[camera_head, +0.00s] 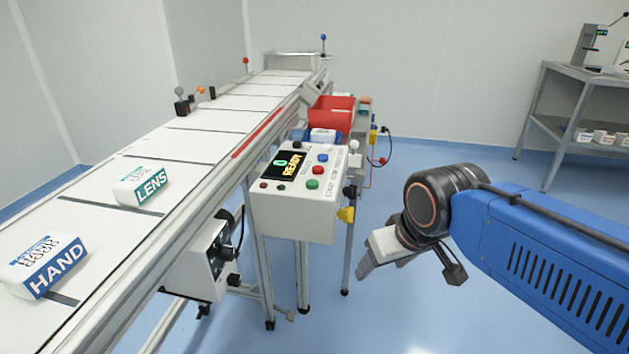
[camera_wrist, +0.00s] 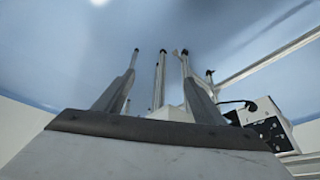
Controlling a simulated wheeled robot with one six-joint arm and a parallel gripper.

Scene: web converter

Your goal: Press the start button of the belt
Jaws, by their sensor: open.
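A white control box (camera_head: 295,215) stands beside the belt (camera_head: 190,145), with a lit display (camera_head: 284,165) reading READY. On its face are a blue button (camera_head: 322,158), a red button (camera_head: 319,170) and a large green button (camera_head: 312,184). Their labels are too small to read, so I cannot tell for certain which one is start; green looks likeliest. My gripper (camera_head: 364,268) is to the right of and below the box, apart from it, pointing down-left. In the wrist view my gripper (camera_wrist: 160,54) has its fingers apart with nothing held; the buttons do not show there.
A box marked LENS (camera_head: 141,186) and one marked HAND (camera_head: 43,265) lie on the belt. The floor at right is open up to a grey table (camera_head: 585,75).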

